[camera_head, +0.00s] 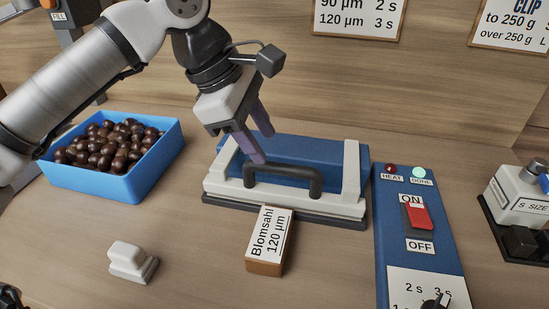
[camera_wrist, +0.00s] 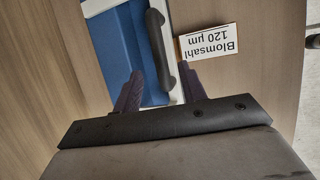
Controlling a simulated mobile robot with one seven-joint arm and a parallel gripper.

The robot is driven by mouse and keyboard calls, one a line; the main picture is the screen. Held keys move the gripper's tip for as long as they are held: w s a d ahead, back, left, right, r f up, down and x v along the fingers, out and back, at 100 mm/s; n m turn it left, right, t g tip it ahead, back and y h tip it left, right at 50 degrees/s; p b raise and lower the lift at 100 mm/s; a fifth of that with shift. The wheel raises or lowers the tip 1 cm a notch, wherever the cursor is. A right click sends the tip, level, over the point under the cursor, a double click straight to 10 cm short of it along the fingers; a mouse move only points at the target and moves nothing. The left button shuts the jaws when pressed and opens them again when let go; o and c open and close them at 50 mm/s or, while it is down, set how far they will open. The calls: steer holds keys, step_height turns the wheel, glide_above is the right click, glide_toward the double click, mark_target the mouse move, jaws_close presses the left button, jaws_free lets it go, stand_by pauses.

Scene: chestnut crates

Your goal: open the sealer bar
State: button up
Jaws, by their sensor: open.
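The sealer (camera_head: 336,203) is a white and blue unit on a dark base in the middle of the bench. Its bar lies down flat, with a black bow handle (camera_head: 318,182) along the front. My gripper (camera_head: 263,147) is open and points down at the left end of the handle. In the wrist view the near end of the handle (camera_wrist: 156,38) reaches between my two fingers (camera_wrist: 161,75), closer to the right one. I cannot tell whether either finger touches it.
A card block marked Blomsahl 120 µm (camera_head: 268,240) stands just in front of the sealer. A blue crate of chestnuts (camera_head: 120,187) is at left, a small white block (camera_head: 132,262) at front left. A blue switch panel (camera_head: 390,230) stands close at right; its DONE lamp (camera_head: 419,173) looks pale green.

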mark_target(278, 165)
steer(key=x, duration=0.6)
steer(key=shift+c, duration=0.4)
jaws_close()
steer(key=shift+r, duration=0.1)
